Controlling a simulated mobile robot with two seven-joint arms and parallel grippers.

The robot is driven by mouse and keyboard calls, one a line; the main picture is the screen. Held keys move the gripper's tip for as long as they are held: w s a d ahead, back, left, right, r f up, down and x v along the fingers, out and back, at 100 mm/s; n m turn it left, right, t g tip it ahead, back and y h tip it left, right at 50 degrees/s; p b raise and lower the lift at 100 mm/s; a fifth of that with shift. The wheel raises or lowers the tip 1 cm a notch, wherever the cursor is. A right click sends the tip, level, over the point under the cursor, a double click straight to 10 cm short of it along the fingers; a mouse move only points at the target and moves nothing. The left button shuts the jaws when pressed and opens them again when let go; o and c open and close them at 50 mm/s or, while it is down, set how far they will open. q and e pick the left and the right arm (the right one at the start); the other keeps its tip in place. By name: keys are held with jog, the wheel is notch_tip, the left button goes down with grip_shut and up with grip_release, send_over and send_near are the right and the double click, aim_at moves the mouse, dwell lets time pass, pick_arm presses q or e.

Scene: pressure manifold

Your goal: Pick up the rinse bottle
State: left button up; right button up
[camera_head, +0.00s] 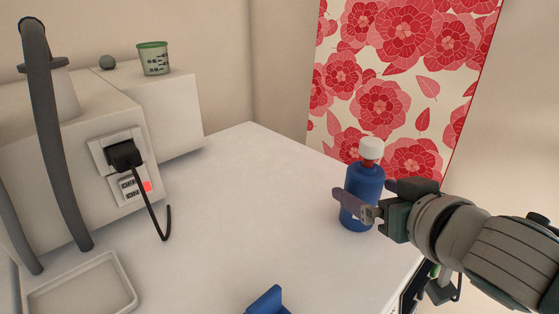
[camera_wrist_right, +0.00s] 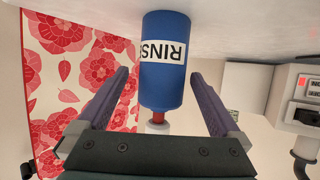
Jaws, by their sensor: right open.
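The rinse bottle (camera_head: 362,184) is blue with a white cap and a red neck. It stands upright on the white table top near the right edge. My right gripper (camera_head: 358,198) is at the bottle from the right, one finger in front of its body. In the right wrist view the bottle (camera_wrist_right: 164,75) appears upside down, its label partly reading "RINS". There the open fingers of my right gripper (camera_wrist_right: 160,85) lie on both sides of it, with visible gaps. My left gripper is not in view.
A pale machine (camera_head: 60,130) with a black plug and cable (camera_head: 150,195) stands at the left. A shallow tray (camera_head: 125,268) lies at the lower left, and a blue piece (camera_head: 266,301) at the bottom edge. A floral panel (camera_head: 385,70) stands behind. The table middle is clear.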

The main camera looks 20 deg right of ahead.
jog(key=b+x, duration=0.1)
jog(key=x, duration=0.4)
jog(key=shift+w+a+f, duration=0.15)
jog(key=shift+w, duration=0.05)
jog(key=c, duration=1.5)
